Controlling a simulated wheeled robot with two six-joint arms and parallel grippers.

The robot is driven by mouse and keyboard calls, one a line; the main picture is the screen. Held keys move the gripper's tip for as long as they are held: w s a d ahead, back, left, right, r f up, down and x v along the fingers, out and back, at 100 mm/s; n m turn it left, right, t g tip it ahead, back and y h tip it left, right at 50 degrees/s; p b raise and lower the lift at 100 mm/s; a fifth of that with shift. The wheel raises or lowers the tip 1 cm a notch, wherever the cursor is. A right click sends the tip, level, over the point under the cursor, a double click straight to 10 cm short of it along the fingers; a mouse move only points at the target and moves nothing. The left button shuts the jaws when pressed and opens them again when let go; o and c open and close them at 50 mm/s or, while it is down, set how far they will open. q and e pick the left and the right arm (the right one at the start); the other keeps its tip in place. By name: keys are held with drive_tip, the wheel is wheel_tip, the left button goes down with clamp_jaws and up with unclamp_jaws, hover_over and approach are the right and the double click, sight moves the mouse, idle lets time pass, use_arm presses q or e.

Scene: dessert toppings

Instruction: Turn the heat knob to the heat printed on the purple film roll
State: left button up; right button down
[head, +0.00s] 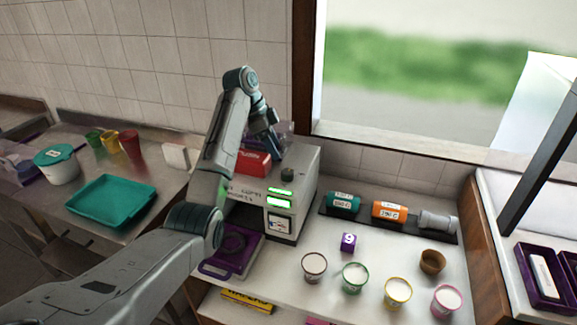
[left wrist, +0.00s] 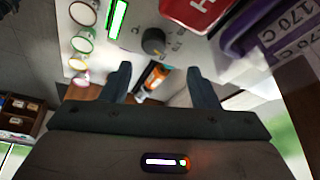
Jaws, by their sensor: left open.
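The dark round heat knob (head: 287,174) sits on top of the grey sealing machine (head: 308,180); it also shows in the left wrist view (left wrist: 153,41), and its setting is too small to read. The purple film roll (left wrist: 245,22) is on the machine near a red block (head: 253,162), and its white label reads 170 C in the left wrist view. My left gripper (head: 272,125) is above the back of the machine. In the left wrist view its two fingers (left wrist: 162,86) are apart with nothing between them, and the knob lies beyond them. My right gripper is not in view.
A black rack (head: 447,236) holds teal (head: 343,203), orange (head: 388,212) and grey rolls. Several cups stand in front, with a purple number block (head: 348,242). A purple tray part (head: 240,262) juts from the machine. A teal tray (head: 110,203) lies on the left table.

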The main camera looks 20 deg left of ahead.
sight(286, 171)
use_arm(q)
drive_tip(key=d+f+p, duration=0.1)
drive_tip(key=s+d+f+p, duration=0.1)
drive_tip(key=f, duration=0.1)
drive_tip(key=shift+f, duration=0.1)
drive_tip(key=x, duration=0.1)
drive_tip(key=p+x, duration=0.1)
drive_tip(key=x, duration=0.3)
drive_tip(key=shift+w+a+f+p, duration=0.2)
drive_tip(key=shift+w+f+p, duration=0.05)
drive_tip(key=shift+w+p, duration=0.15)
drive_tip(key=shift+s, duration=0.2)
drive_tip(key=shift+d+r, duration=0.1)
